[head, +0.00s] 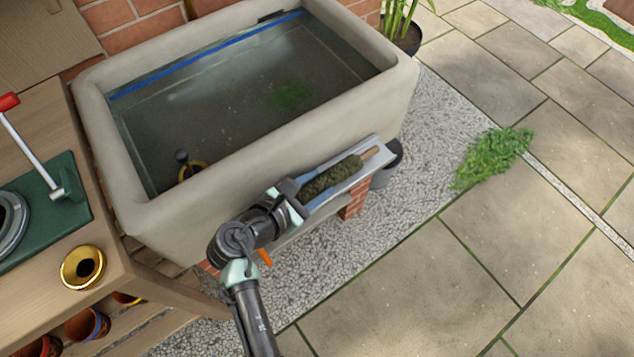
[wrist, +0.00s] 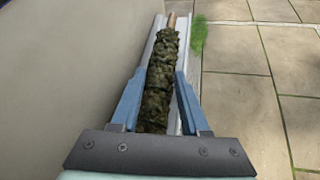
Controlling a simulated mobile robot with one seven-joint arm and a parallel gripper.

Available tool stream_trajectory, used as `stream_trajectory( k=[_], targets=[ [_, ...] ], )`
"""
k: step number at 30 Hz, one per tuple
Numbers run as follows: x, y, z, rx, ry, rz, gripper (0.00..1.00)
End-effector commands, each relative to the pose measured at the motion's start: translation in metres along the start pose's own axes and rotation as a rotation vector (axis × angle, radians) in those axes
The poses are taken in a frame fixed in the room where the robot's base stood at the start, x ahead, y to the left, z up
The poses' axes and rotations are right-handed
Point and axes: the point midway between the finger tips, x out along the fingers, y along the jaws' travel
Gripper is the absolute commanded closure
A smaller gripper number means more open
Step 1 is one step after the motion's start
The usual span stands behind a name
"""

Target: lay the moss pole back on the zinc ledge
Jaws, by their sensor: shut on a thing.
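The moss pole (head: 331,177) is a dark green mossy rod with a bare wooden end. It lies along the zinc ledge (head: 374,143), a narrow grey metal shelf on the front of the stone trough. My gripper (head: 306,192) is over the near end of the ledge, its fingers on either side of the pole. In the wrist view the pole (wrist: 161,75) runs away from me between the two blue fingers (wrist: 158,100), with the ledge (wrist: 186,60) under or just below it. I cannot tell whether the pole rests on the ledge.
The stone trough (head: 260,134) of water stands directly behind the ledge. A dark pot (head: 388,165) is below the ledge's far end. Gravel and paving to the right are mostly clear.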

Motion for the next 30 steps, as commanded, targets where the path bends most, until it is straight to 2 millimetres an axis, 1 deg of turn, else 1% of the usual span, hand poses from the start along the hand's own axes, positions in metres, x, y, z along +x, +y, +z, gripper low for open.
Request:
stream_trajectory(
  k=[17, 18, 20, 21, 23, 30],
  targets=[
    [0.0013, -0.0004, -0.0021, 0.000, -0.001, 0.001, 1.00],
    [0.0011, -0.0002, -0.0017, 0.000, -0.001, 0.001, 0.48],
    [0.0011, -0.0003, -0.0017, 0.000, -0.001, 0.001, 0.37],
    [0.0011, -0.0003, -0.0017, 0.000, -0.001, 0.001, 0.30],
    [0.0011, -0.0004, -0.0018, 0.000, -0.001, 0.000, 0.20],
    [0.0012, -0.0010, -0.0025, 0.000, 0.001, -0.001, 0.20]
  ],
)
